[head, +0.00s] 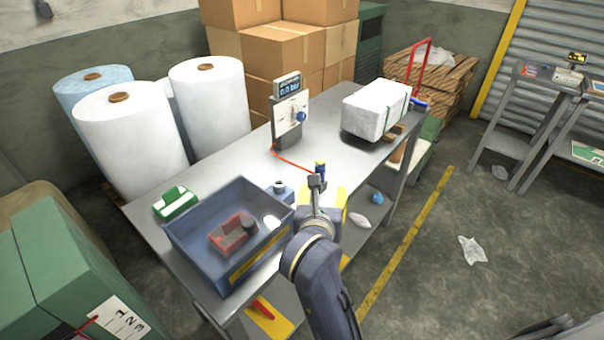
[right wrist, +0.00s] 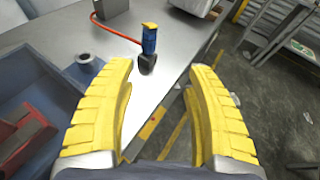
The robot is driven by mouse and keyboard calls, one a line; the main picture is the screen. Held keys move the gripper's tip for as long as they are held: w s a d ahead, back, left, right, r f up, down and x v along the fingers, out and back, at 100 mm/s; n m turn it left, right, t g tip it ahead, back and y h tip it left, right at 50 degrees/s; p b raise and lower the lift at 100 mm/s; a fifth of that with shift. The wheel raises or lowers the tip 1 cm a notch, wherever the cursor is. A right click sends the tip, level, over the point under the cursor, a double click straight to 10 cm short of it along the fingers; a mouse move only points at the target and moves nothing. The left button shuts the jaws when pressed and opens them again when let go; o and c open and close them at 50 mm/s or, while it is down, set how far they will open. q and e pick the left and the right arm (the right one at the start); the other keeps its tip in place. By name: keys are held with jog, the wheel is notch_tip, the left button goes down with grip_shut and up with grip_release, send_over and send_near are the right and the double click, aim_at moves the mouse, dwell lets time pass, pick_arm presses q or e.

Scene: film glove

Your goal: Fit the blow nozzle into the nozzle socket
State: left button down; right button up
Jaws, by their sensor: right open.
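The blow nozzle (head: 320,167) has a blue and yellow body with a dark tip, and a red hose runs from it. It also shows in the right wrist view (right wrist: 149,42), ahead of my fingers and apart from them. The likely nozzle socket (head: 281,190) is a small blue block with a round collar, beside the tray; it shows at left in the right wrist view (right wrist: 88,61). My right gripper (head: 320,199) is open and empty near the table's front edge, its yellow fingers spread in the right wrist view (right wrist: 160,75). My left gripper is not in view.
A blue tray (head: 196,262) holding a red and grey object stands left of my right gripper. A gauge stand (head: 279,130) is behind the nozzle. A wrapped white block (head: 372,108) lies at the far right. Bare tabletop (head: 335,140) lies between them.

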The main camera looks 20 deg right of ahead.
jog(key=a, duration=0.1)
send_near(320, 171)
jog(key=shift+y, duration=0.4)
jog(key=x, duration=0.5)
jog(key=shift+d+f, duration=0.15)
jog(key=shift+d, duration=0.05)
jog(key=shift+w+d+f, duration=0.25)
jog(key=shift+w, duration=0.4)
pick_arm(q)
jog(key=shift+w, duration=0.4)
pick_arm(e)
jog(key=shift+x, duration=2.6)
jog(key=shift+s+f, duration=0.1)
jog(key=shift+f, duration=0.1)
jog(key=shift+c, duration=0.2)
grip_shut()
